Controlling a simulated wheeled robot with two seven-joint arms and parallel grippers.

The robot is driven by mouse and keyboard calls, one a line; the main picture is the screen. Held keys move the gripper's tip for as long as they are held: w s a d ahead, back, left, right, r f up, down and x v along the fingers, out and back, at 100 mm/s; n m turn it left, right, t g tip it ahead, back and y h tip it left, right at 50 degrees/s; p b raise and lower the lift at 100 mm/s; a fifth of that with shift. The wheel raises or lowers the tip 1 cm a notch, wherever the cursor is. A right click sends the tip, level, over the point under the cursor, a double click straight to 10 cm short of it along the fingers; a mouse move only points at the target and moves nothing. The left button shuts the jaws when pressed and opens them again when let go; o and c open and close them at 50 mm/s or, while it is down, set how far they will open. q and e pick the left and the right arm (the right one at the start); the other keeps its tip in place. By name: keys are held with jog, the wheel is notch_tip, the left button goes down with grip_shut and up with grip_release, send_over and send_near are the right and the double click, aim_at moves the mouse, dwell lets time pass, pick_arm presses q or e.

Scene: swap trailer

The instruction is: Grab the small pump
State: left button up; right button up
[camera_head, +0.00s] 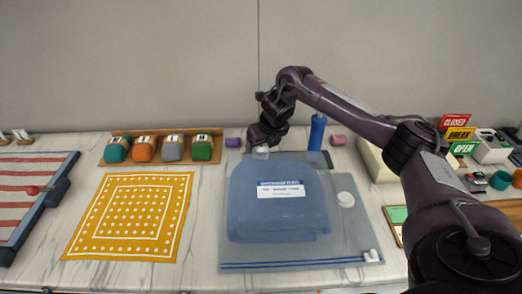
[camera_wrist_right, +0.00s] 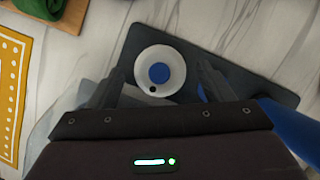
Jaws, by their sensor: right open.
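The small pump looks like a round white piece with a blue centre (camera_wrist_right: 158,73). In the head view a small pale part of it (camera_head: 261,153) shows just under my right gripper (camera_head: 262,143), which hides the rest. In the right wrist view the open fingers of my right gripper (camera_wrist_right: 160,82) are on either side of it, with gaps; nothing is held. I cannot tell how far below the fingertips it is. A taller blue cylinder, perhaps a larger pump (camera_head: 317,132), stands upright to the right. My left gripper is not in view.
A dark tray (camera_wrist_right: 222,75) lies under the pump. In front is a blue bag (camera_head: 245,215) with a white round valve (camera_head: 346,199). A yellow dotted cloth (camera_head: 130,215) and a wooden rack (camera_head: 160,133) with coloured items are left. Small signs (camera_head: 458,134) stand at right.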

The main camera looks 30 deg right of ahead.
jog(key=x, duration=0.2)
jog(key=shift+w+d+f, duration=0.1)
jog(key=shift+f, duration=0.15)
jog(key=c, duration=1.2)
jog(key=shift+r, duration=0.1)
jog(key=shift+r, duration=0.15)
